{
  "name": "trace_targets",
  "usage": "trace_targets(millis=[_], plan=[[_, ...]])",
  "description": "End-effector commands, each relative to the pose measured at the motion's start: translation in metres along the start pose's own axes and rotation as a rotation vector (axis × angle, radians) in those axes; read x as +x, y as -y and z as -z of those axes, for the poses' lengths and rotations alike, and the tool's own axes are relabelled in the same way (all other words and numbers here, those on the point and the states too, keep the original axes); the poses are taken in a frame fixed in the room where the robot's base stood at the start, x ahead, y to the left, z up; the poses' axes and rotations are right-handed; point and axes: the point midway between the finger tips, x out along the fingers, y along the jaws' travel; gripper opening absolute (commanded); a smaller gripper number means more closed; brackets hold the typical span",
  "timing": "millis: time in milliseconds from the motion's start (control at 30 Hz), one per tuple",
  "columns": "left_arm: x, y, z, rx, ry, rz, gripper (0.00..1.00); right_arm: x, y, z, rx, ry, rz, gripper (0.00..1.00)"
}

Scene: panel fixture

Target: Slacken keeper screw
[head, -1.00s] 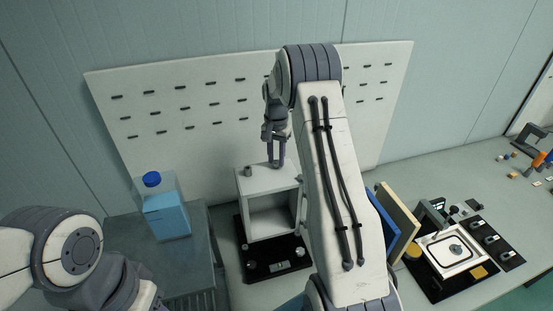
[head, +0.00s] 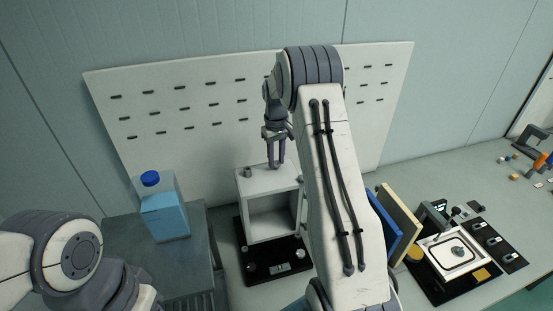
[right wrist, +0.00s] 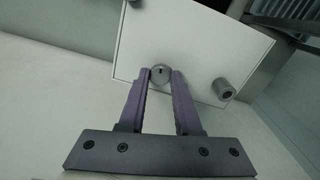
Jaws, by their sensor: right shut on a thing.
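A white box-shaped fixture (head: 255,187) with an open front stands on a black base plate (head: 241,262). My right gripper (head: 276,166) points down at the fixture's top. In the right wrist view its fingertips (right wrist: 160,74) are shut on a round grey slotted screw head (right wrist: 161,73) near the edge of the white top. The head view hides this screw behind the fingers. A second grey cylindrical post (right wrist: 222,88) stands on the same top, apart from the fingers, and also shows in the head view (head: 248,172). My left gripper is out of frame.
A blue-capped jug (head: 166,215) stands on the grey side table at left. A white slotted panel (head: 160,105) leans behind the fixture. Blue and tan boards (head: 402,222) and a black-based tray assembly (head: 455,252) lie to the right. My right arm covers the middle.

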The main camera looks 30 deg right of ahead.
Motion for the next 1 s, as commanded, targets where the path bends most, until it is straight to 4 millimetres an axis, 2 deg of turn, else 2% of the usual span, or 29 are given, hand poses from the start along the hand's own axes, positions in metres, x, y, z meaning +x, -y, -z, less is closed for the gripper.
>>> trace_targets(millis=[1000], plan=[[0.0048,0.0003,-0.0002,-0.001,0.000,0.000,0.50,-0.0012,-0.0005,0.0003,-0.965,-0.001,-0.002,0.00]])
